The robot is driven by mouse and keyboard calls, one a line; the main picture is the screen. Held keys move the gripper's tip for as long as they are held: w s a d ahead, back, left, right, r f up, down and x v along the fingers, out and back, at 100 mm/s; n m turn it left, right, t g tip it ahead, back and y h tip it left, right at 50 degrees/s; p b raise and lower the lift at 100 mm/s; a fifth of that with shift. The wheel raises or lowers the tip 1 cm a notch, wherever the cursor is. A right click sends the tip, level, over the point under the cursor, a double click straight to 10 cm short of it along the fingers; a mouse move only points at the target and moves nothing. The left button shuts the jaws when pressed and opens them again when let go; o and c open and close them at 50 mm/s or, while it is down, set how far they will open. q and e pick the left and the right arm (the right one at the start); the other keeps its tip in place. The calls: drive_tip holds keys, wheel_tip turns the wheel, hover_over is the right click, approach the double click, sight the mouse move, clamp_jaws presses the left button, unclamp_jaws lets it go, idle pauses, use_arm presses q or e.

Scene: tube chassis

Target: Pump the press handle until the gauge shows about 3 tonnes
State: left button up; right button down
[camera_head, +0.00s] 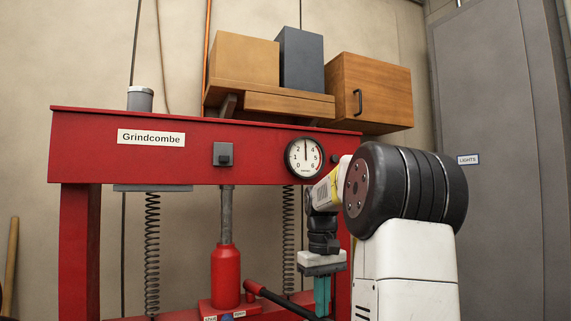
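The red shop press (185,155) labelled Grindcombe stands in front of me. Its round gauge (304,158) is at the right of the top beam. The needle points almost straight up, at about 3, between the 2 and the 4. A red jack (225,275) stands low in the frame. Its pump handle (287,302) runs from a red socket down to the right as a dark bar. My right gripper (321,295) points down with teal fingers at the handle's far end. My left gripper is out of view.
A wooden cabinet (370,92) and a shelf with a tan box (243,60) and a dark blue box (301,60) are on the wall behind the press. A grey locker (500,120) stands at the right. Coil springs (152,240) hang inside the frame.

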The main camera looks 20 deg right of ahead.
wheel_tip(320, 180, up, 9)
drive_tip(key=shift+r, duration=0.2)
idle(0.6)
wheel_tip(320, 180, up, 5)
idle(0.5)
drive_tip(key=s+a+f+t+y, duration=0.2)
drive_tip(key=s+a+f+t, duration=0.4)
drive_tip(key=s+a+f, duration=1.1)
drive_tip(key=shift+s, duration=0.45)
idle(1.6)
